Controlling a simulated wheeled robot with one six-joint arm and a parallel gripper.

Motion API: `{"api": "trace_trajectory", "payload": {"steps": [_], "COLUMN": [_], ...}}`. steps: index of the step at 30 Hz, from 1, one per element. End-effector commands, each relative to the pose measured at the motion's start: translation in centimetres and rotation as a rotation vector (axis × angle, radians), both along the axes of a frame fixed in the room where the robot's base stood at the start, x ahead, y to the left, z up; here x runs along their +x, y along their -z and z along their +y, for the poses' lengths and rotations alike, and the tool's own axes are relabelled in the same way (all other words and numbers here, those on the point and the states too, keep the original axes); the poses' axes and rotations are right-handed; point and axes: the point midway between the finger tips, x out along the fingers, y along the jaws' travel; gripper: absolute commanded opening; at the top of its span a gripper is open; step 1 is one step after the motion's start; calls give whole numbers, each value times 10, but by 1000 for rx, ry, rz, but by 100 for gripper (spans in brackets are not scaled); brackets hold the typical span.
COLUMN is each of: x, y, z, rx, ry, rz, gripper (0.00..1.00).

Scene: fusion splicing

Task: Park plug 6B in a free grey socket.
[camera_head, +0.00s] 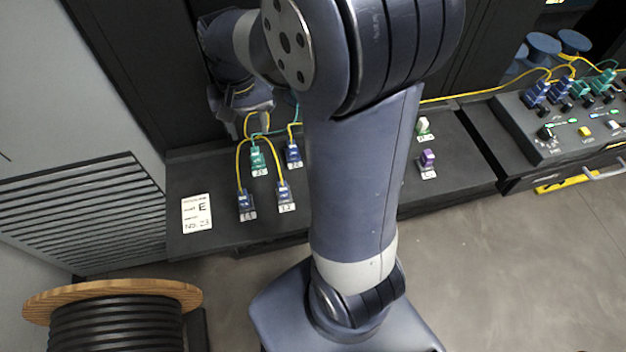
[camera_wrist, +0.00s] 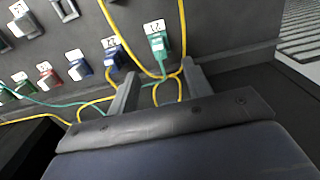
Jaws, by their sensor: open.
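My gripper (camera_wrist: 160,84) is open, with nothing seen held between its two fingers. In the wrist view it is just short of a green plug (camera_wrist: 157,42) with a white tag, and yellow and green cables cross between the fingers. A blue plug (camera_wrist: 114,52) sits left of the green one. In the head view, green (camera_head: 258,160) and blue plugs (camera_head: 246,203) stand on the dark panel (camera_head: 225,222) at left. Tags are too small or turned to read surely, so I cannot tell which plug is 6B. Dark grey sockets (camera_wrist: 26,26) show at the wrist view's upper left.
A red socket or plug (camera_wrist: 48,80) is further left in the wrist view. In the head view, a purple piece (camera_head: 427,158) and a white one (camera_head: 423,125) sit right of my arm. A console (camera_head: 570,145) with cables stands at far right, a cable drum (camera_head: 115,318) at lower left.

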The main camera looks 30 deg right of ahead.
Motion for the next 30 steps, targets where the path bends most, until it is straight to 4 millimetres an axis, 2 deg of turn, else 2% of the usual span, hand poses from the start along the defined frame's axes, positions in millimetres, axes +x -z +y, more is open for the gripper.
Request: {"api": "trace_trajectory", "payload": {"steps": [8, 14, 20, 30], "x": [0, 0, 0, 0], "y": [0, 8, 29, 75], "z": [0, 0, 0, 0], "rx": [0, 0, 0, 0], "ry": [2, 3, 3, 3], "rz": [0, 0, 0, 1], "gripper": [47, 47, 47, 47]}}
